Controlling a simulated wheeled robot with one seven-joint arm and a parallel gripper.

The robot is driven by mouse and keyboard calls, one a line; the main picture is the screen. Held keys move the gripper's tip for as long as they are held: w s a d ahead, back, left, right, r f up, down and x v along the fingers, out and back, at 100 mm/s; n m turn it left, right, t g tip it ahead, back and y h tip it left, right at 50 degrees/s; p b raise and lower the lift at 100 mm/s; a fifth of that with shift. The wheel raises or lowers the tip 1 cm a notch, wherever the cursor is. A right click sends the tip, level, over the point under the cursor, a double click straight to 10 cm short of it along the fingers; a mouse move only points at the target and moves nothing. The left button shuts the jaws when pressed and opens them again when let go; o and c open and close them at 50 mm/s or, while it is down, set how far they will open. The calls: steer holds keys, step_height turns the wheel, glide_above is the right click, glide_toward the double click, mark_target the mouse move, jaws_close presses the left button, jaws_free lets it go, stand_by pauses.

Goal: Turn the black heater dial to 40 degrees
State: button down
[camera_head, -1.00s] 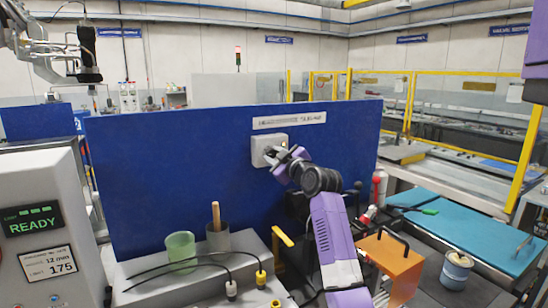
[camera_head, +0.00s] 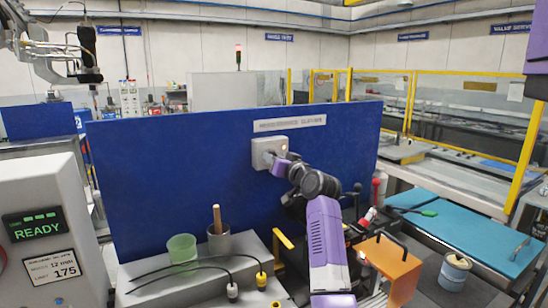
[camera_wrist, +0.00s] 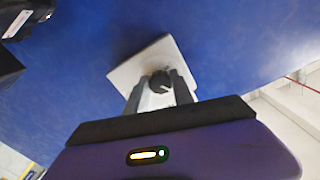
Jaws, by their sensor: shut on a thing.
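The black heater dial (camera_wrist: 160,82) sits on a white control box (camera_wrist: 146,62) in the wrist view. My gripper (camera_wrist: 160,92) has one finger on each side of the dial and is shut on it. A pale mark shows on the dial, but its degree scale is too small to read. In the head view the white box (camera_head: 266,150) is fixed to the blue panel (camera_head: 180,165), and my gripper (camera_head: 274,160) reaches its front. There the dial is hidden behind my gripper. A small reddish light shows on the box's right side.
A grey bench (camera_head: 150,275) below the panel holds a green cup (camera_head: 182,248), a grey cup with a wooden stick (camera_head: 218,238) and black cables. An orange box (camera_head: 390,262) and a blue-topped table (camera_head: 465,228) stand at right.

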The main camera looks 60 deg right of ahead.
steer(key=m+p, duration=0.1)
steer(key=m, duration=0.4)
steer(key=shift+p, duration=0.35)
steer(key=shift+f+m, duration=0.1)
steer(key=shift+m, duration=0.2)
steer(key=c, duration=1.1)
jaws_free()
steer(key=b+v, duration=0.1)
steer(key=v, duration=0.7)
steer(key=shift+w+b, duration=0.1)
steer(key=shift+b, duration=0.3)
